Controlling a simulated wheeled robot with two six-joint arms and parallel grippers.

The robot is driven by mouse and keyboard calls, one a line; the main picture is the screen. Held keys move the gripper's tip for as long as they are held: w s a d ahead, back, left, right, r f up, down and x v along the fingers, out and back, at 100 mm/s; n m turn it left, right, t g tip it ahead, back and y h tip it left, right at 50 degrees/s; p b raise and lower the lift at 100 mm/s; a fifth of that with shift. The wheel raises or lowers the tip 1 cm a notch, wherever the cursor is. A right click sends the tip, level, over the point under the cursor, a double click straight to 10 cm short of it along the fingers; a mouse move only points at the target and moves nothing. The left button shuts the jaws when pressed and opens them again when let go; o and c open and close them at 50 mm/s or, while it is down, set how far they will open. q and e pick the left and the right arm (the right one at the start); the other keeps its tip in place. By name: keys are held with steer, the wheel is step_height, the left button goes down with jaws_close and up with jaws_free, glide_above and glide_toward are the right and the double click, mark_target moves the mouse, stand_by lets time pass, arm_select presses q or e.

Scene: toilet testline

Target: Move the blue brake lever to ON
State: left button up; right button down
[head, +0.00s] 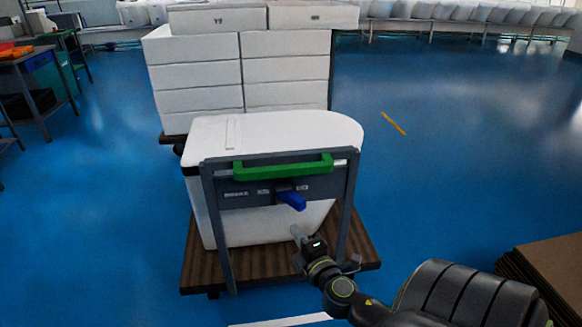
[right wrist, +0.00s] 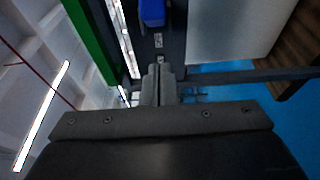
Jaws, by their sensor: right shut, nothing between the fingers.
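The blue brake lever (head: 292,200) sits on the grey panel (head: 235,196) of the cart's handle frame, below the green handle bar (head: 283,166). It points toward me and slightly right. Small labels flank it but are too small to read. My right gripper (head: 297,232) is shut and empty, below the lever and apart from it in the head view. In the right wrist view the shut fingertips (right wrist: 158,70) point toward the grey panel, with the blue lever (right wrist: 152,12) at the top edge, partly cut off. My left gripper is not in view.
The cart's brown wooden deck (head: 200,265) carries a white toilet (head: 270,130). Stacked white boxes (head: 200,70) stand behind it. Brown cardboard (head: 550,265) lies at the lower right, and a workbench (head: 40,80) stands at the far left. Blue floor is clear to the right.

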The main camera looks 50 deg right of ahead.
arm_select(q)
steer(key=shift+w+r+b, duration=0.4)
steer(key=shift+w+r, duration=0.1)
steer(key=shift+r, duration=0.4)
arm_select(e)
steer(key=shift+v, duration=2.65)
steer(key=shift+r, duration=0.15)
